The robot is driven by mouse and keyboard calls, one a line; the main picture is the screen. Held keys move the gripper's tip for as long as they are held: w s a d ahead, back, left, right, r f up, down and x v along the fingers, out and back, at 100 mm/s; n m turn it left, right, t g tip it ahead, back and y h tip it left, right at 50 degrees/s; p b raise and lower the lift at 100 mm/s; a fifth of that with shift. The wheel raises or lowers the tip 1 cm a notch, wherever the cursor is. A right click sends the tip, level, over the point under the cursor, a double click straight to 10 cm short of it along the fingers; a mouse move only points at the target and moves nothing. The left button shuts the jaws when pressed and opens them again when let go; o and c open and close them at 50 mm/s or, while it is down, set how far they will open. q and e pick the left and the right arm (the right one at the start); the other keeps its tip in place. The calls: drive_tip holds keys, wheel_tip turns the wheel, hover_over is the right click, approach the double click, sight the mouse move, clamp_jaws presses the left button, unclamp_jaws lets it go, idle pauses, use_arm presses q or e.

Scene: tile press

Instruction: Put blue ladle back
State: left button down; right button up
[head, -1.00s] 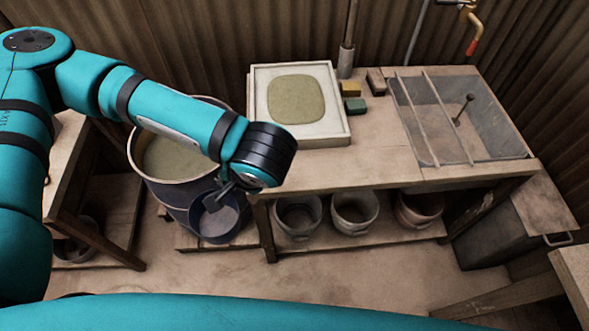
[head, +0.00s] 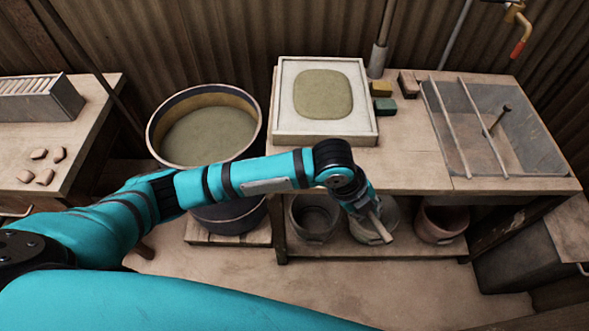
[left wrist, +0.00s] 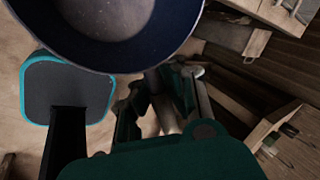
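The blue ladle's dark blue bowl (left wrist: 130,50) fills the top of the left wrist view, close to the camera. My left gripper (head: 374,218) points down in front of the lower shelf of the table in the head view. Its dark fingers (left wrist: 160,103) show in the left wrist view, closed around a handle that is partly hidden. In the head view a pale bar-like piece (head: 378,229) shows at the gripper, but I cannot make out the bowl there. My right gripper is not in view.
A large vat of greenish slurry (head: 209,138) stands left of the worktable (head: 410,165). A framed tray with a green slab (head: 323,95) and a metal basin (head: 500,130) are on top. Pots (head: 315,217) and (head: 440,222) stand on the lower shelf. Floor in front is open.

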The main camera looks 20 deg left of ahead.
use_arm(q)
drive_tip(key=w+a+f+p, duration=0.2)
drive_tip(key=w+a, duration=0.1)
drive_tip(key=a, duration=0.4)
drive_tip(key=w+a+f+p, duration=0.1)
drive_tip(key=w+a+f, duration=0.2)
drive_tip(key=a, duration=0.4)
drive_tip(key=shift+a+f+m+p, duration=0.35)
drive_tip(key=shift+a+m, duration=0.05)
drive_tip(key=c, duration=2)
unclamp_jaws()
drive_tip(key=shift+f, duration=0.15)
drive_tip(key=o, duration=0.5)
